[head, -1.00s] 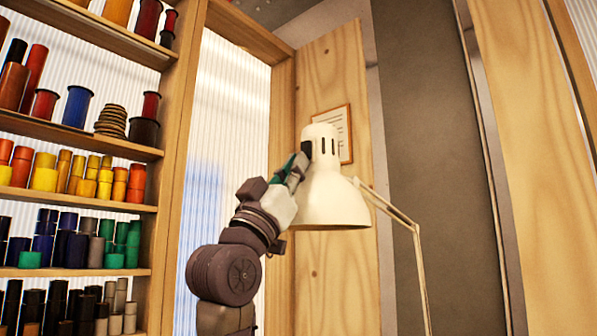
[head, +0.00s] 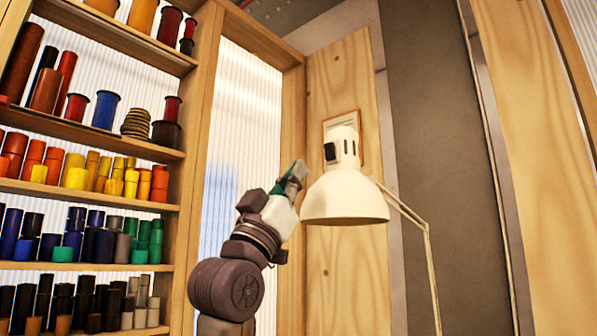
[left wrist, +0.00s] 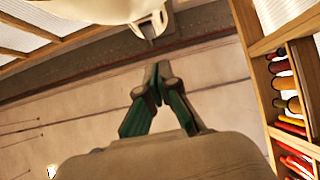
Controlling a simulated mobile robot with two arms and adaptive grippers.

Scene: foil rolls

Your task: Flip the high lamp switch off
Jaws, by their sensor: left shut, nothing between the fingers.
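The cream desk lamp (head: 345,195) has a bell-shaped shade and a thin jointed arm. Its black switch (head: 330,151) sits on the left side of the lamp's upper housing. In the left wrist view the lamp (left wrist: 95,8) is at the top edge, with the switch area (left wrist: 150,24) just beyond my fingertips. My left gripper (head: 299,167) is shut and empty, left of the switch and slightly lower, apart from the lamp. Its closed green fingers show in the left wrist view (left wrist: 157,80). I cannot tell which way the switch is set. My right gripper is not in view.
Shelves (head: 95,196) with many coloured rolls stand on the left. A wooden panel (head: 350,85) with a framed paper (head: 358,118) is behind the lamp. The lamp's thin arm (head: 405,210) runs down on the right. Free air lies between my gripper and the lamp.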

